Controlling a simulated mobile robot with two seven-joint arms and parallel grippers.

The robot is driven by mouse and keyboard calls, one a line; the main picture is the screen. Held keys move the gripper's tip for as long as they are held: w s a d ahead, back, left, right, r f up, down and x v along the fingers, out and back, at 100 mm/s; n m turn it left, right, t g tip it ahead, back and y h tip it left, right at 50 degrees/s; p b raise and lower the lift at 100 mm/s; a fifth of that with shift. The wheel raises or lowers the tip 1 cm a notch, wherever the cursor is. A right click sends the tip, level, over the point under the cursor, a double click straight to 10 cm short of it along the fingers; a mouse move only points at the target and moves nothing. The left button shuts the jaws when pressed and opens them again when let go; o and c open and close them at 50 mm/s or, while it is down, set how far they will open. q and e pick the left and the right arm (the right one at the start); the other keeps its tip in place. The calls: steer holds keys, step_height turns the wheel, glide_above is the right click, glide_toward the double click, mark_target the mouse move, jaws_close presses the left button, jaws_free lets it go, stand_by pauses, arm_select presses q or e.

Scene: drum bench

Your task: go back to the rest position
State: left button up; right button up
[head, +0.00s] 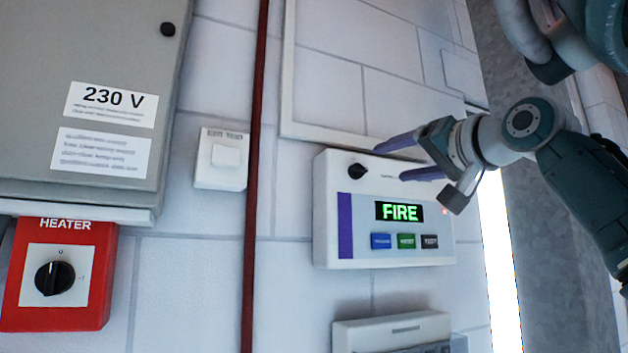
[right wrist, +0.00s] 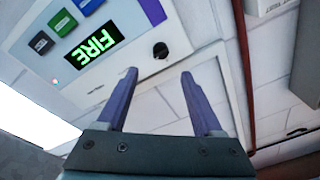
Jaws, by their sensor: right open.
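My right gripper (head: 390,160) is open and empty, with two purple fingers. In the head view it is in front of the upper right part of a white control panel (head: 330,228) on the wall. The panel has a lit green FIRE display (head: 399,212), a black knob (head: 358,171) and blue, green and black buttons. In the right wrist view the gripper's fingers (right wrist: 157,85) point toward the panel's knob edge, with nothing between them. The FIRE display (right wrist: 95,47) appears upside down there. Whether the fingertips touch the panel cannot be told. My left gripper is not in view.
A grey 230 V cabinet (head: 85,50) and a red heater switch box (head: 100,275) are at the left. A white switch (head: 221,158) and a dark red vertical pipe (head: 255,130) lie between. Another white box (head: 392,332) is below the panel.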

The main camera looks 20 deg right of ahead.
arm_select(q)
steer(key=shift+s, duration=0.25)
arm_select(e)
steer(key=shift+s, duration=0.2)
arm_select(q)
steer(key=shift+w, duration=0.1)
arm_select(e)
steer(key=s+a+f+n+g, duration=0.2)
steer(key=s+a+f+g, duration=0.1)
steer(key=f, duration=0.8)
steer(key=s+a+f+n+g, duration=0.1)
steer(key=s+a+f+g, duration=0.15)
steer(key=f, duration=0.75)
steer(key=s+a+f+n+g, duration=0.2)
steer(key=s+a+f+g, duration=0.15)
steer(key=f, duration=0.75)
steer(key=s+a+f+n+g, duration=0.1)
steer(key=s+f+g, duration=0.1)
steer(key=s+f, duration=0.3)
steer(key=s+a+f+n+g, duration=0.1)
steer(key=s+f, duration=0.4)
steer(key=s, duration=0.7)
steer(key=s+a+f+n+g+h, duration=0.1)
steer(key=s+f+g, duration=0.3)
steer(key=s, duration=0.5)
steer(key=shift+s+a+f, duration=0.25)
steer(key=shift+a+f, duration=0.3)
steer(key=shift+f, duration=0.1)
